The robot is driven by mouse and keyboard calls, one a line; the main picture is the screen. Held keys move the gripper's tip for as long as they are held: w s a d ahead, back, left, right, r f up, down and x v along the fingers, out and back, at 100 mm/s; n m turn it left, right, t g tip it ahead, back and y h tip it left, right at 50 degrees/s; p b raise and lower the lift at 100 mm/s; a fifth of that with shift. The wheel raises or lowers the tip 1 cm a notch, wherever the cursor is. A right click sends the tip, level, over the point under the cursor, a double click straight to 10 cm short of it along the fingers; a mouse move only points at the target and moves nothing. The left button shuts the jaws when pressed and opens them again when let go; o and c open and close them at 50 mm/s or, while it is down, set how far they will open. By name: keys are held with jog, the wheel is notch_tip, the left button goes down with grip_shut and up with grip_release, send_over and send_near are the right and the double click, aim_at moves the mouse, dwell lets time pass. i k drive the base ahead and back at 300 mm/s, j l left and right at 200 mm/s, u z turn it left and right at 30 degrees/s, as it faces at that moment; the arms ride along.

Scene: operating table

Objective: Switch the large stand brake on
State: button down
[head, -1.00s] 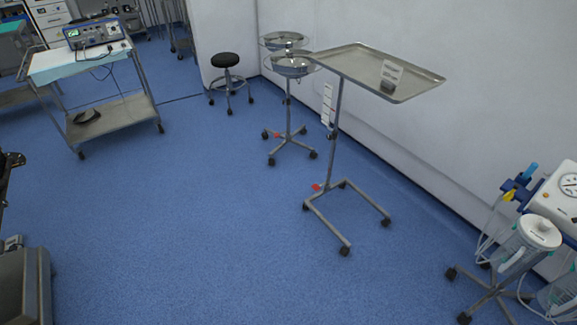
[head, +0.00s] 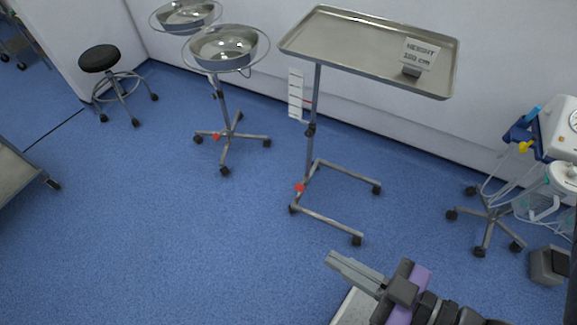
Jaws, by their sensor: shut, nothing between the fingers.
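The large stand (head: 312,110) stands near the wall, right of centre, with a rectangular metal tray (head: 350,48) on one upright post. Its U-shaped base (head: 325,222) rests on the floor on castors. A small red pedal (head: 299,188), which looks like the brake, sits at the foot of the post. Its on or off position is too small to tell. My gripper (head: 330,262) is at the bottom right of centre, shut and empty. In the picture it lies below the base, apart from the pedal.
A smaller stand with two bowls (head: 225,50) and its own red pedal (head: 216,136) is to the left. A stool (head: 100,60) stands farther left. A suction unit (head: 555,130) on castors is at right. A sign (head: 417,53) reads "HEIGHT 103 cm". The floor in front is clear.

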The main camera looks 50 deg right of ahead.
aim_at(301, 186)
jog(key=i+j+z, duration=0.2)
jog(key=i+z, duration=0.25)
jog(key=i+j+z, duration=0.45)
jog(key=i, duration=0.2)
